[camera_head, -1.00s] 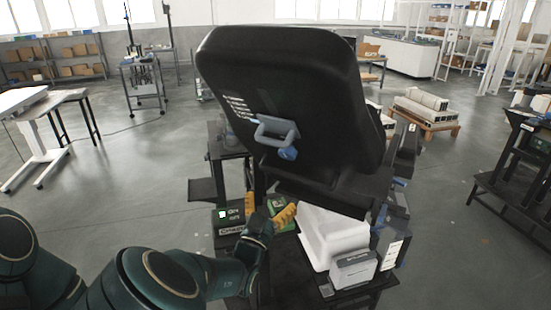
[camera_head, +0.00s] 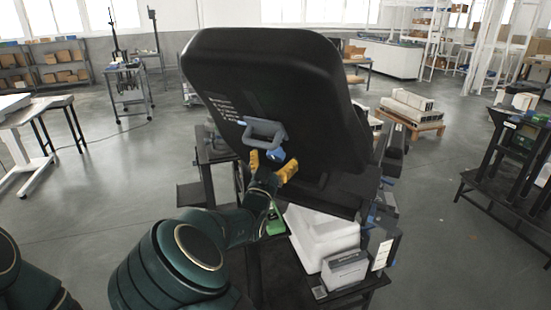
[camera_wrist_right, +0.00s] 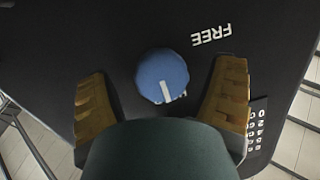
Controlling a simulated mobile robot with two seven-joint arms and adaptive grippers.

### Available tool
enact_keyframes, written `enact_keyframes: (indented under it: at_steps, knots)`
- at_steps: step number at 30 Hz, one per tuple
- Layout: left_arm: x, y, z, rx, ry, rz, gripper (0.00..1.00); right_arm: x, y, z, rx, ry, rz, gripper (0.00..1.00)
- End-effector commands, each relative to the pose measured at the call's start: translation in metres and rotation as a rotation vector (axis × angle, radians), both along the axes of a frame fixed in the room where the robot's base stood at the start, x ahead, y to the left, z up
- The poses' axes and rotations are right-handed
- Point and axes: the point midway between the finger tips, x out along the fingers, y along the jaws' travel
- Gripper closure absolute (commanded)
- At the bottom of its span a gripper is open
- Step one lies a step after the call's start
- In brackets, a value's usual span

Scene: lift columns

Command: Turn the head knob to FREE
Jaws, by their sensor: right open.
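The head knob (camera_wrist_right: 162,77) is a round blue knob on the black panel, with a white mark on its lower part in the right wrist view. The word FREE (camera_wrist_right: 211,35) is printed upside down to its upper right, and the white mark does not point at it. In the head view the knob (camera_head: 275,155) sits below the grey-blue handle on the back of the black headrest-like panel (camera_head: 285,90). My right gripper (camera_head: 271,165) is open, its yellow fingers on either side of the knob, apart from it. My left gripper is out of view.
The grey-blue handle (camera_head: 264,132) is just above the knob. Further printed marks (camera_wrist_right: 257,125) lie beside one finger in the wrist view. A white box-like part (camera_head: 322,235) and a grey box (camera_head: 345,268) stand below the panel. Open floor lies to the left.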

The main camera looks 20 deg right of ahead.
Motion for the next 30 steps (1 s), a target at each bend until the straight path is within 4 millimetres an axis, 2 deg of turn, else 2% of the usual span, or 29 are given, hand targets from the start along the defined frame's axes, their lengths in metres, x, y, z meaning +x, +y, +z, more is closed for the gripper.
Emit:
enact_keyframes:
  at_steps: [12,14,18,19,30]
  knots:
    - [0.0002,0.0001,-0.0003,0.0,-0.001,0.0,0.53,0.0061,-0.0043,0.0028,-0.001,0.002,0.001,0.17]
    - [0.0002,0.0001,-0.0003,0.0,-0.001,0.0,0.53,0.0061,-0.0042,0.0028,0.0,0.001,0.001,0.34]
    - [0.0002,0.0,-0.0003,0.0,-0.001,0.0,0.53,0.006,-0.0041,0.0028,0.0,0.001,0.001,0.84]
    - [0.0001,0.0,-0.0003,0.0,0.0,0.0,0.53,0.006,-0.0042,0.0028,0.0,0.001,0.001,0.86]
    - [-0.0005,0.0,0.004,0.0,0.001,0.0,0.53,0.0061,-0.0045,0.004,-0.029,0.028,-0.029,0.87]
